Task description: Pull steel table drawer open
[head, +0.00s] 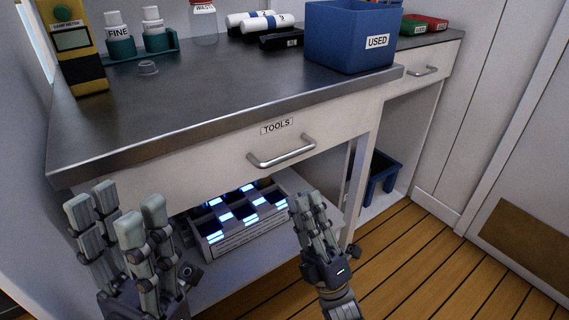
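The steel table (180,110) has a grey metal top and a pale drawer (215,155) under its front edge. The drawer front carries a "TOOLS" label and looks shut. Its silver bar handle (283,155) is fixed below the label, with nothing on it. My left gripper (115,215) is in front of the drawer's left end, left of the handle, with its fingers spread and empty. My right gripper (308,210) is below and slightly right of the handle, apart from it. Its fingers overlap in this view, so their gap is hidden; no object shows in it.
A crate with blue-lit cells (238,238) sits on the shelf below. A blue "USED" bin (340,40), a yellow meter (72,45) and bottles in a teal rack (140,45) stand on top. A second drawer handle (423,72) is further right. Wooden floor (420,260) is clear at right.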

